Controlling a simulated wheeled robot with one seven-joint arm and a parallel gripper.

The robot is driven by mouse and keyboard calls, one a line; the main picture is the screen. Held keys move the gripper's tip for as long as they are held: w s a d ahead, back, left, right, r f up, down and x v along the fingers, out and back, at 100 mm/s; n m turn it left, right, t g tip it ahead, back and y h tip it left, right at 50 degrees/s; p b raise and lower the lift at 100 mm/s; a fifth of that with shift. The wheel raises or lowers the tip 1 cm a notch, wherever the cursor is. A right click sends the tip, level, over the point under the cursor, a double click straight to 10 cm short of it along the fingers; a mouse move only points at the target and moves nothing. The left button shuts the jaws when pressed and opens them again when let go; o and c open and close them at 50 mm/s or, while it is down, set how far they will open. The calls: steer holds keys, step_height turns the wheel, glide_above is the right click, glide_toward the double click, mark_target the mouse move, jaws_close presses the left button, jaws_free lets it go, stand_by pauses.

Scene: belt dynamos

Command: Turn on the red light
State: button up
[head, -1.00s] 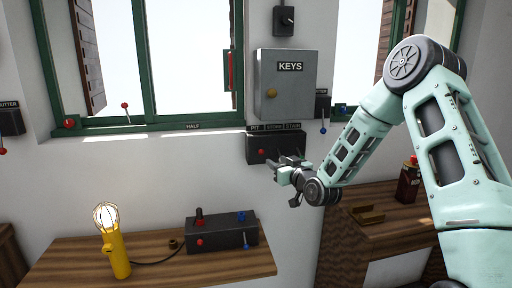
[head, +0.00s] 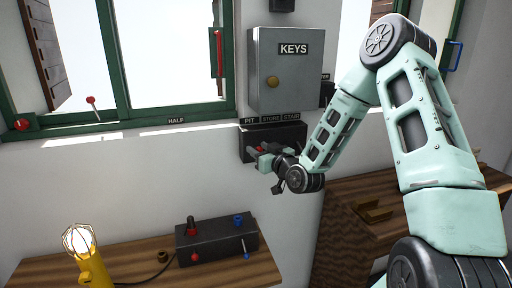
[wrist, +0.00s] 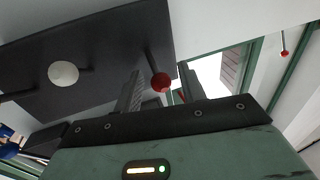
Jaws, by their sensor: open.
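A dark switch panel (head: 290,132) is on the wall under labels reading PIT, STORE and STAIR. In the wrist view, a lever with a red ball (wrist: 161,82) stands out from this panel (wrist: 95,50). A white-knobbed lever (wrist: 63,73) is beside it, and a blue knob (wrist: 9,150) is at the lower left edge. My gripper (head: 258,152) is at the panel's left part. In the wrist view my gripper (wrist: 160,72) is open, with the red ball showing between its fingers; contact cannot be told. No red light shows lit.
A grey KEYS cabinet (head: 293,70) hangs just above the panel. Below, a bench (head: 150,275) bears a lit yellow cage lamp (head: 92,265) and a dark control box (head: 215,243) with red and blue controls. A wooden cabinet (head: 345,225) stands at right.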

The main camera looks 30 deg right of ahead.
jaws_close()
steer(key=shift+r+g+p, duration=0.5)
steer(key=shift+r+p, duration=0.05)
steer(key=shift+p, duration=0.2)
steer(key=shift+w+m+g+p, duration=0.15)
steer(key=shift+m+g+p, duration=0.2)
steer(key=shift+g, duration=0.15)
jaws_free()
